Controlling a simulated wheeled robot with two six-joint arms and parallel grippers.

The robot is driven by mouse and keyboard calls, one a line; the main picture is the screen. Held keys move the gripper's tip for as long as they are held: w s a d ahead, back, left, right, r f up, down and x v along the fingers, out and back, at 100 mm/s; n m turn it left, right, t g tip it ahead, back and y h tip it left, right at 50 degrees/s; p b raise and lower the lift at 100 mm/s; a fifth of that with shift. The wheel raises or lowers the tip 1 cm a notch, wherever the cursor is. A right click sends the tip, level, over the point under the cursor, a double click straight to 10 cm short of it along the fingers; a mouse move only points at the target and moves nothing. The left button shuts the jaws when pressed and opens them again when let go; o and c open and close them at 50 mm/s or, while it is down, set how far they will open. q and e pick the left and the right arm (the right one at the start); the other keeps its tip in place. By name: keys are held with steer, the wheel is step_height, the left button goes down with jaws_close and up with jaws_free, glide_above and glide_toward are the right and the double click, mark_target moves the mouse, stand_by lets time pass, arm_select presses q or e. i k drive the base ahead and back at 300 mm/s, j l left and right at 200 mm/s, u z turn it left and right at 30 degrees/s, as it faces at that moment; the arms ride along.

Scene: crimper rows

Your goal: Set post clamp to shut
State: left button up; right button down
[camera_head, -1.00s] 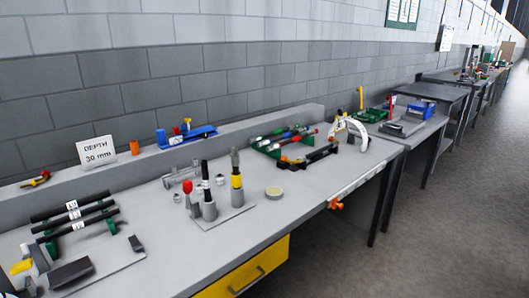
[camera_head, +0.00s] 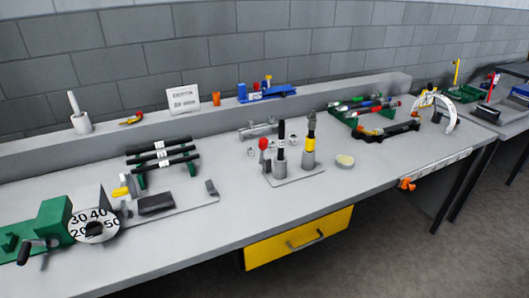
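No part labelled as the post clamp can be read. A small grey base plate (camera_head: 296,177) at mid-bench carries upright posts: a grey post with a black top (camera_head: 280,157), a grey post with a yellow band (camera_head: 309,150), and a short stem with a red knob (camera_head: 263,144). Whether any clamp there is open or shut is too small to tell. An orange fitting (camera_head: 406,184) sits on the bench's front edge at the right. Neither of my grippers is in view.
A green device with a numbered dial (camera_head: 97,225) stands at the front left. Black bars (camera_head: 162,155) lie on green supports. A rack of coloured tools (camera_head: 362,109) stands at the back right. A yellow drawer (camera_head: 298,239) is below. The front middle bench top is clear.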

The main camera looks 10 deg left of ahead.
mark_target(263, 141)
steer(key=i+l, duration=0.15)
steer(key=l, duration=0.25)
steer(key=i+l, duration=0.15)
steer(key=l, duration=0.2)
steer(key=i+l+u, duration=0.1)
steer(key=l, duration=0.25)
steer(key=i+l, duration=0.15)
steer(key=l, duration=0.25)
steer(key=l+u, duration=0.15)
steer(key=u, duration=1)
